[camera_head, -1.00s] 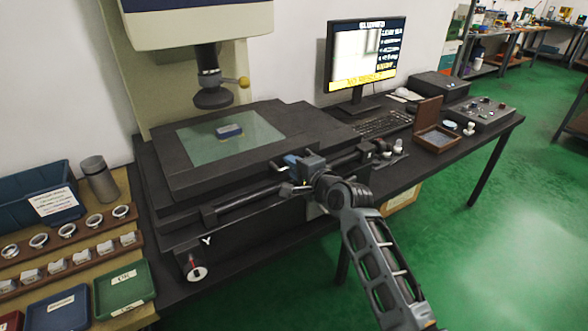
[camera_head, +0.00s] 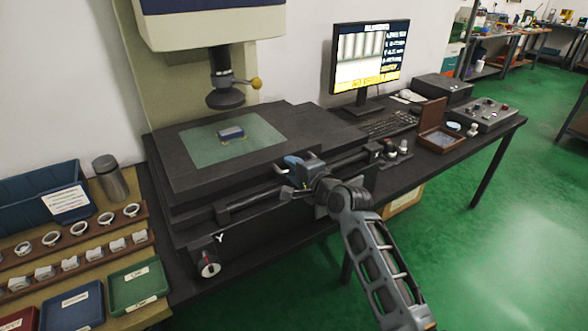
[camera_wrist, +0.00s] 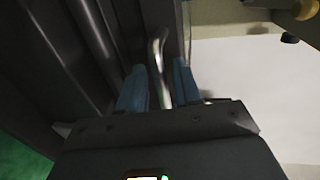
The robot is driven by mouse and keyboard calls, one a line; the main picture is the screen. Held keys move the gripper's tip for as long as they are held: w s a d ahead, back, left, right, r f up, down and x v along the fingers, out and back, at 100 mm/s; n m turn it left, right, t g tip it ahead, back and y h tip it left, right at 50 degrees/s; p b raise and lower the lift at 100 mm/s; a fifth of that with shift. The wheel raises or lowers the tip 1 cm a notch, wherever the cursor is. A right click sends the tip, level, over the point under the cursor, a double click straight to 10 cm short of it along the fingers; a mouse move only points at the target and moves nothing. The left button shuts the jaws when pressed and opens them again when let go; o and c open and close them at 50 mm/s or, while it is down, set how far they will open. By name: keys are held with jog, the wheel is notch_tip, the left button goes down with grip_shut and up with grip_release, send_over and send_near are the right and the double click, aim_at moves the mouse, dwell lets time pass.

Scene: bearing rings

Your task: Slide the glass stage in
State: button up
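The glass stage (camera_head: 205,150) is a greenish pane in a dark plate on the measuring machine, below the lens (camera_head: 225,97). My gripper (camera_head: 303,168) is at the front edge of the stage, low against the dark rail. The exact contact is partly hidden by the fingers.
A monitor (camera_head: 368,58) stands behind, with a keyboard (camera_head: 388,123), open wooden box (camera_head: 440,138) and control panel (camera_head: 488,115) to the right. At left are trays (camera_head: 138,283), rows of rings (camera_head: 92,222) and a metal cylinder (camera_head: 110,178). The green floor in front is clear.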

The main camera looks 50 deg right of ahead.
jog(key=v, duration=0.7)
jog(key=shift+s+b, duration=0.3)
jog(key=shift+s, duration=0.1)
